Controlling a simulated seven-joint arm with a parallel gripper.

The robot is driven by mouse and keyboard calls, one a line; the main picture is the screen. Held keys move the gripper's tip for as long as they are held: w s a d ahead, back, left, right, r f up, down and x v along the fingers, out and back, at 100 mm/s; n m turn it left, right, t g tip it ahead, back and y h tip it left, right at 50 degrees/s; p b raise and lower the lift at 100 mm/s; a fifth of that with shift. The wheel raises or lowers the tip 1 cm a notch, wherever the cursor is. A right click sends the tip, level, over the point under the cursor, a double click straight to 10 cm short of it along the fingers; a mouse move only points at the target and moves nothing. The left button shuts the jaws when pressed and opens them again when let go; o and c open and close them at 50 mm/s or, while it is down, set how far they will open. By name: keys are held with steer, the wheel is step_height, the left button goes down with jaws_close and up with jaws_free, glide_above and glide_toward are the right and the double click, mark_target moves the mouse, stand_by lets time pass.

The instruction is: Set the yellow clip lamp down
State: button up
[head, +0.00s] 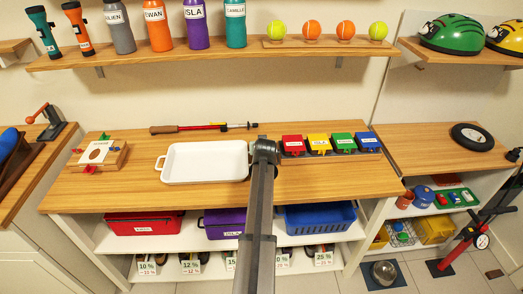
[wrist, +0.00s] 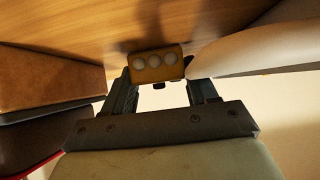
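The yellow clip lamp (wrist: 155,65), a small yellow-orange block with a row of round pale lights on its face, shows in the wrist view. It sits between the fingertips of my gripper (wrist: 160,88), which appear closed against its two sides. Wooden surface lies beyond the lamp; the gap between them cannot be told. In the head view my arm reaches over the middle of the wooden counter (head: 210,196), between the white tray and the coloured boxes. The arm hides the lamp and fingertips there.
The white tray (head: 205,162) is close left of my arm; a pale rounded edge (wrist: 260,45) fills the wrist view's right. Red (head: 292,142), yellow (head: 319,142), green (head: 342,141) and blue (head: 366,140) boxes stand right. A red-and-black tool (head: 205,127) lies behind. The front right counter is clear.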

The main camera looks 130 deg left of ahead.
steer(key=c, duration=0.5)
steer(key=shift+r, duration=0.15)
step_height(320, 180, up, 10)
steer(key=shift+f, duration=0.1)
